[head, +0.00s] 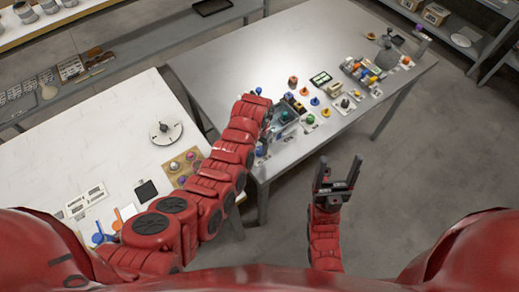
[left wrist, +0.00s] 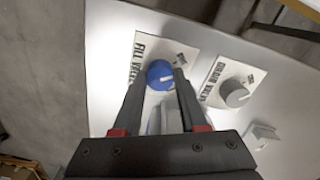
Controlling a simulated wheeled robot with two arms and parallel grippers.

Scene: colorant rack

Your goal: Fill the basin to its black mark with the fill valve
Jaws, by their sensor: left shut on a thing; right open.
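The blue fill valve knob (left wrist: 160,74) sits on a white plate lettered "FILL VALVE" in the left wrist view. My left gripper (left wrist: 161,78) is shut on this knob, one finger on each side. A grey knob (left wrist: 234,93) on a plate lettered "DRAIN VALVE" stands to the right. In the head view, the clear basin (head: 284,114) stands near the metal table's front left edge, partly hidden by my left arm. Its black mark and water level are too small to tell. My right gripper (head: 338,172) is open and empty, in front of the table.
The metal table (head: 240,55) holds several coloured knobs and small parts right of the basin, and a crate of bottles (head: 360,72) farther right. A white table (head: 80,130) stands left, with a round dial (head: 165,132). The metal table's back left is clear.

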